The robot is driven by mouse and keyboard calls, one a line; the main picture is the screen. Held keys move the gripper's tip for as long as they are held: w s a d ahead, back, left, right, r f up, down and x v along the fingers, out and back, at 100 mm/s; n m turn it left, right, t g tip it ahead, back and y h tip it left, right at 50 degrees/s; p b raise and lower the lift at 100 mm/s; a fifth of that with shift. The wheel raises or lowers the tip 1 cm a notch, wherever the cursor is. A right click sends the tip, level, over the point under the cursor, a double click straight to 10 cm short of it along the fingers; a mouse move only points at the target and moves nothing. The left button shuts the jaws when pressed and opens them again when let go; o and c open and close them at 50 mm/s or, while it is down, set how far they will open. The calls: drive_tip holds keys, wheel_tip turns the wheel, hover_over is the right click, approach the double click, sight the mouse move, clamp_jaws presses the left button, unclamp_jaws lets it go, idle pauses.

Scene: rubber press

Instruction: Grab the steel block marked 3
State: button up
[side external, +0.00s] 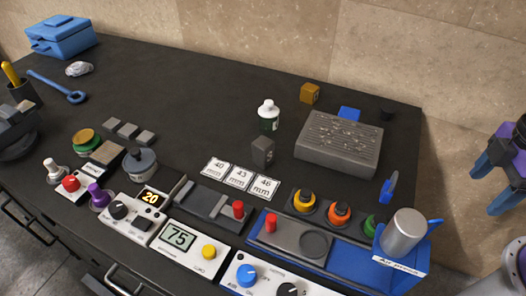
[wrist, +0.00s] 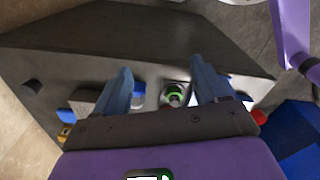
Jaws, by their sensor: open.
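A dark grey metallic block (side external: 262,152) stands upright on the black bench in the side view, between the number cards and the large grey slab. A faint mark shows on its face, too small to read for certain. I cannot make this block out in the wrist view. My gripper (side external: 484,188) is at the far right of the side view, past the bench's right end and well away from the block. Its two blue fingers are spread with nothing between them. In the wrist view the open fingers (wrist: 161,68) point over the bench.
The grey slab (side external: 338,143) is right of the block, a white-capped bottle (side external: 268,117) behind it, cards (side external: 240,178) in front. An orange cube (side external: 310,93) and blue cube (side external: 349,114) sit behind the slab. A steel cylinder (side external: 404,231) stands at front right. The back middle is clear.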

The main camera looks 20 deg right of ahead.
drive_tip(key=w+d+f+n+t+h, duration=0.1)
drive_tip(key=w+n+t+h, duration=0.25)
drive_tip(key=w+n, duration=0.45)
drive_tip(key=n+t+y, duration=0.8)
drive_tip(key=n+y, duration=0.3)
drive_tip(key=n, duration=1.1)
hover_over(270, 149)
drive_tip(key=s+d, duration=0.7)
drive_tip(key=s, duration=0.5)
wheel_tip(270, 149, down, 5)
drive_tip(key=shift+g+h, duration=0.25)
drive_tip(key=x, duration=1.7)
drive_tip(key=shift+w+d, duration=0.1)
drive_tip(key=shift+w, duration=0.1)
clamp_jaws()
drive_tip(key=shift+r, duration=0.2)
